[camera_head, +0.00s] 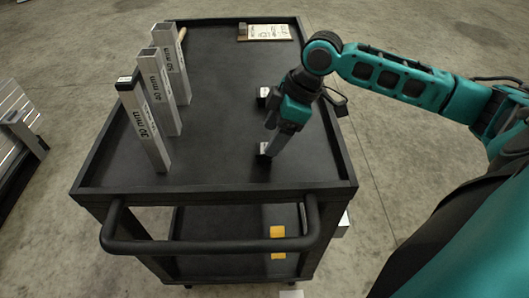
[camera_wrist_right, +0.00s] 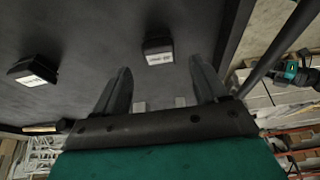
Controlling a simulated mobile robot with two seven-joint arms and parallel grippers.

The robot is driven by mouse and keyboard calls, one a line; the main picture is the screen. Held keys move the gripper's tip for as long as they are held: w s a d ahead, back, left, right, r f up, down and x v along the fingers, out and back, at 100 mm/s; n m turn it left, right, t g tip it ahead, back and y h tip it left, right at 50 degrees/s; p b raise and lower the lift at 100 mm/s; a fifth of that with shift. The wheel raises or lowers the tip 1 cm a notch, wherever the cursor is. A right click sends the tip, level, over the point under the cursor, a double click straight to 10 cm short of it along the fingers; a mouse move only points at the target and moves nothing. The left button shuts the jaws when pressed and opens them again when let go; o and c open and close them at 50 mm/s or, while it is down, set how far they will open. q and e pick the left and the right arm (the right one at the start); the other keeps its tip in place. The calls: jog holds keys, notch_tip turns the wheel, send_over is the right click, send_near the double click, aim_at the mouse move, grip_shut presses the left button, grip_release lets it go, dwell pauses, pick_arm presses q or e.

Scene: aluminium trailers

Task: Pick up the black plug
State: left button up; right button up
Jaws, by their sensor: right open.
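Two small black plugs with white labels are on the cart top. The nearer plug (camera_head: 262,147) is at the tip of my right gripper (camera_head: 272,153), partly hidden by it. The farther plug (camera_head: 263,92) lies further back, just left of my right wrist. In the wrist view, one plug (camera_wrist_right: 158,50) sits between and just beyond the spread fingertips of my right gripper (camera_wrist_right: 158,72). The other plug (camera_wrist_right: 34,72) is off to the left. My right gripper is open and holds nothing. My left gripper is not in view.
Three upright square aluminium tubes, marked 30 mm (camera_head: 146,125), 40 mm (camera_head: 160,92) and 50 mm (camera_head: 173,62), stand on the cart's left side. A labelled board (camera_head: 270,32) lies at the back. The cart top (camera_head: 215,140) is clear in the middle. A handle (camera_head: 205,245) crosses the front.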

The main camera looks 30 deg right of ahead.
aim_at(261, 157)
jog(key=x, duration=0.4)
jog(key=shift+s+d+b, duration=0.1)
jog(key=shift+s+b, duration=0.05)
jog(key=shift+b, duration=0.25)
jog(key=shift+f, duration=0.35)
jog(key=c, duration=1)
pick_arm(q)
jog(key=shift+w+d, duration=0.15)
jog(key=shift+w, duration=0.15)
pick_arm(e)
jog(key=shift+c, duration=0.2)
jog(key=shift+r, duration=0.1)
